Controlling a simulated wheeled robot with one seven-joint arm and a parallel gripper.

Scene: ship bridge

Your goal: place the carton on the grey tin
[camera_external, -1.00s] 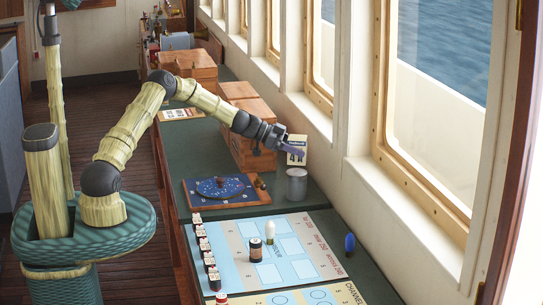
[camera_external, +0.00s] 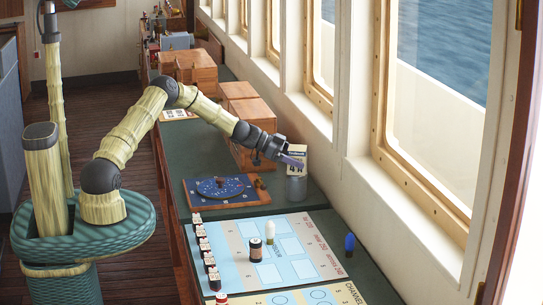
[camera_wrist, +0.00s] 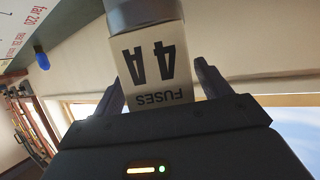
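The carton (camera_external: 297,152) is a cream box with dark print, upright at the window side of the counter. In the wrist view its face (camera_wrist: 155,72) reads "4A FUSES" upside down. My gripper (camera_external: 293,161) has its fingers on either side of the carton and appears shut on it. The grey tin (camera_external: 297,190) stands upright on the counter directly below the carton. It also shows at the top of the wrist view (camera_wrist: 142,12). The carton's lower edge is at the tin's top; whether they touch is hard to tell.
A blue dial on a wooden board (camera_external: 220,189) lies left of the tin. Wooden boxes (camera_external: 248,118) stand behind my gripper. A printed chart (camera_external: 290,262) in front carries a dark cylinder (camera_external: 255,249), a white bulb-shaped piece (camera_external: 269,230) and several small blocks. A blue bulb-shaped piece (camera_external: 350,244) stands at right.

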